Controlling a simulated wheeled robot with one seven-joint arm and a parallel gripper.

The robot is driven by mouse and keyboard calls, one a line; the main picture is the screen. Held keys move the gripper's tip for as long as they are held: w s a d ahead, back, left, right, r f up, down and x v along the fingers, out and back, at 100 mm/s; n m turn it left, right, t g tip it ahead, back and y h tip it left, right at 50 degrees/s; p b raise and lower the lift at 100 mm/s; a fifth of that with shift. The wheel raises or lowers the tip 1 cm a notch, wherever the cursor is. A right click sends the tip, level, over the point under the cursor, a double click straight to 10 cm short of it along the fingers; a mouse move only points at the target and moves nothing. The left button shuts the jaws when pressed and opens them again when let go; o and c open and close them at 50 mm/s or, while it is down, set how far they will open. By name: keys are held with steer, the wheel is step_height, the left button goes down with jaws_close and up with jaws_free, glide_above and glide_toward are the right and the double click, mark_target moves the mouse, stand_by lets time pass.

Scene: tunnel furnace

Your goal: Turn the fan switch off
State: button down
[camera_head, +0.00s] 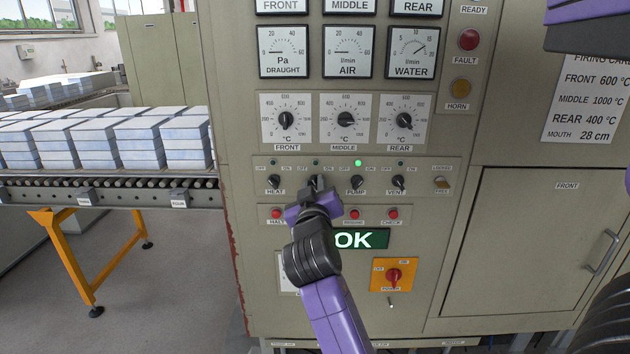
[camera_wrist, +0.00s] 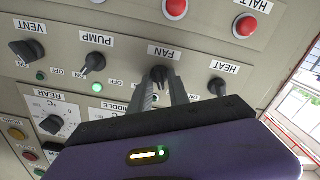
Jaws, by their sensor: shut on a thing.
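The fan switch (camera_wrist: 159,73) is a small black knob under the FAN label (camera_wrist: 164,53) in the wrist view, where the panel shows upside down. My gripper (camera_wrist: 166,88) has one finger on each side of this knob and is shut on it. In the head view my gripper (camera_head: 315,192) reaches up to the switch row between the HEAT and PUMP knobs and hides most of the fan switch (camera_head: 317,181). The knob's exact angle is hard to tell. The small lamp (camera_head: 316,163) above it looks dark.
The HEAT knob (camera_head: 274,182), PUMP knob (camera_head: 356,183) and VENT knob (camera_head: 398,182) stand close by in the same row. The pump lamp (camera_head: 358,163) is lit green. Red buttons (camera_head: 354,214) and a lit OK display (camera_head: 361,239) lie below.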

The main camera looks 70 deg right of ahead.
steer(key=shift+n+p, duration=0.45)
steer(key=shift+n, duration=0.45)
steer(key=c, duration=1.5)
jaws_free()
steer(key=shift+s+a+f, duration=0.1)
steer(key=shift+s+a, duration=0.05)
steer(key=shift+a, duration=0.4)
steer(key=b+v, duration=0.2)
steer(key=v, duration=0.4)
steer(key=shift+s+a, duration=0.15)
steer(key=shift+a, duration=0.15)
